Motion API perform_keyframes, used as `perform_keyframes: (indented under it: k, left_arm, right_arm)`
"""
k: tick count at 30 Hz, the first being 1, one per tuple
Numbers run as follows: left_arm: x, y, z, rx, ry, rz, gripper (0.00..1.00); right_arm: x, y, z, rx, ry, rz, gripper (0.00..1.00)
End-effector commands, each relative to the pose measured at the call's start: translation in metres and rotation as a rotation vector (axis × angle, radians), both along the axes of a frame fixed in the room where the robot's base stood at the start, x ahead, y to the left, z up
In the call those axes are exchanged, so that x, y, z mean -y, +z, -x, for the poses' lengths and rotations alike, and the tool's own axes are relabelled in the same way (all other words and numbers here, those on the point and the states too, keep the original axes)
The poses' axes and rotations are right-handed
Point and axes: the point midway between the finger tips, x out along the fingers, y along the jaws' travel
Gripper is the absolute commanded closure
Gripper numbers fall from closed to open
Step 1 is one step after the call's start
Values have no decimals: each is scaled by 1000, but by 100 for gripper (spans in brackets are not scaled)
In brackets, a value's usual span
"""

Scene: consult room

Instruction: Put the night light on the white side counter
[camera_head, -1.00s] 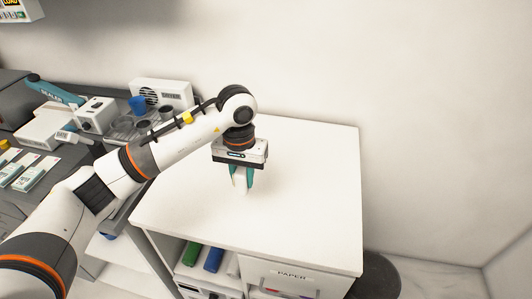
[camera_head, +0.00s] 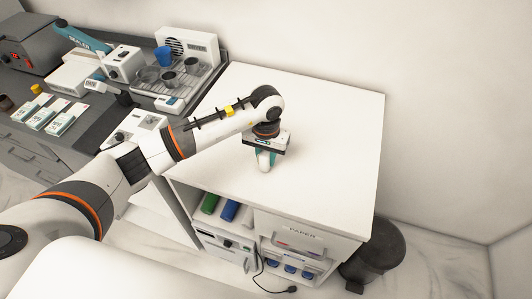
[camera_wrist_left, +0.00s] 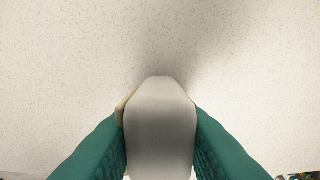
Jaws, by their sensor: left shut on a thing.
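The white side counter (camera_head: 335,130) fills the middle of the head view, its top bare apart from my gripper. My left gripper (camera_head: 265,160) is over the front part of the counter top, pointing down. Its teal fingers are shut on a small white rounded thing, the night light (camera_head: 264,161). In the left wrist view the night light (camera_wrist_left: 160,125) sits between both fingers (camera_wrist_left: 160,150), with the speckled pale counter top beyond it. I cannot tell whether its lower end touches the top. My right gripper is not in view.
A dark grey bench (camera_head: 75,140) at left holds a sealer (camera_head: 82,37), boxes and a tray with cups (camera_head: 165,57). A dark bin (camera_head: 377,250) stands at right.

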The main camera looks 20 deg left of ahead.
Motion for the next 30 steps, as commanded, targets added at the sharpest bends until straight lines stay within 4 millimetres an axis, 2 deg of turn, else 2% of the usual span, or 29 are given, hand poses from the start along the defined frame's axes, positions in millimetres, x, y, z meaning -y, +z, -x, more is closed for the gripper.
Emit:
perform_keyframes:
  k: [7, 8, 11, 12, 23, 24, 30]
  left_arm:
    - [0, -4, -1, 2, 0, 0, 100]
    - [0, -3, -1, 1, 0, 0, 70]
    - [0, -2, 0, 1, 0, 0, 53]
    - [0, -2, 0, 1, 0, 0, 51]
    - [0, 4, 0, -1, 1, 0, 51]
    - [0, 6, -1, 3, 0, 0, 51]
    - [-1, 44, -2, 9, -1, -1, 51]
  right_arm:
    - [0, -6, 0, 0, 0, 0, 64]
    - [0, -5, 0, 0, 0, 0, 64]
    - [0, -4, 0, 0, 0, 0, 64]
    - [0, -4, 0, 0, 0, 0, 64]
    - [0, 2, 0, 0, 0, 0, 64]
    - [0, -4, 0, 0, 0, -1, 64]
    - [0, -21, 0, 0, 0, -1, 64]
